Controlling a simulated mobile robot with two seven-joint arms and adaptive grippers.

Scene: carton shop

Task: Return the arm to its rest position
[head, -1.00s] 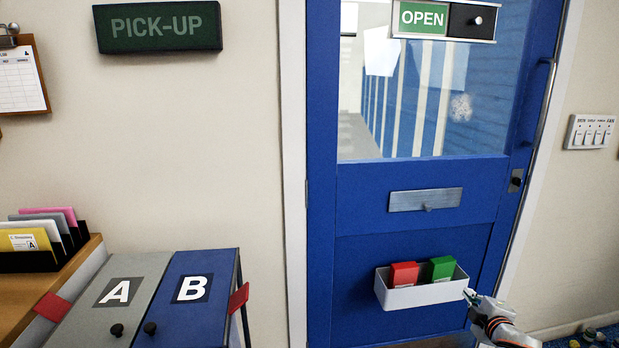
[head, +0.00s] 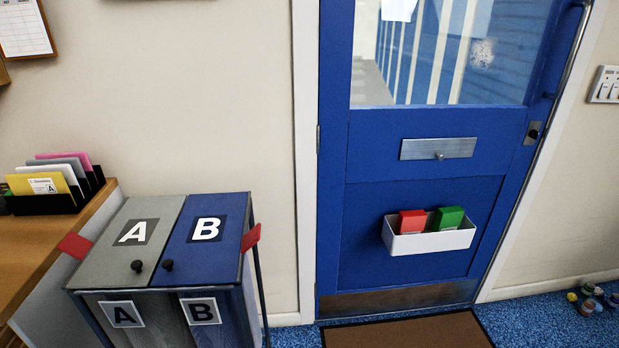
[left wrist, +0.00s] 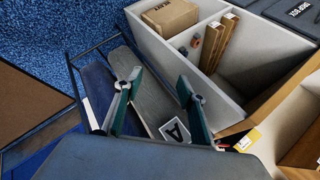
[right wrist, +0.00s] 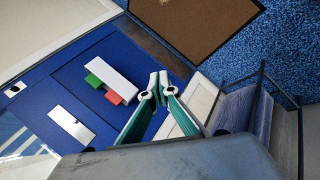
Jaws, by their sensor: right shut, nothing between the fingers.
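My right gripper (right wrist: 160,84) shows in the right wrist view, its teal fingers together at the tips with nothing between them. Behind it in that view is the blue door with its white tray (right wrist: 112,74). My left gripper (left wrist: 159,86) shows in the left wrist view with its teal fingers wide apart and no object held between them. Neither gripper shows in the head view now. The arm links are hidden in the head view.
The blue door (head: 400,255) has a white tray (head: 430,239) holding a red and a green box. Grey bin A (head: 113,265) and blue bin B (head: 208,255) stand beside a wooden counter (head: 50,240). A brown mat (head: 410,334) lies before the door. Several small jars (head: 590,300) lie at right.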

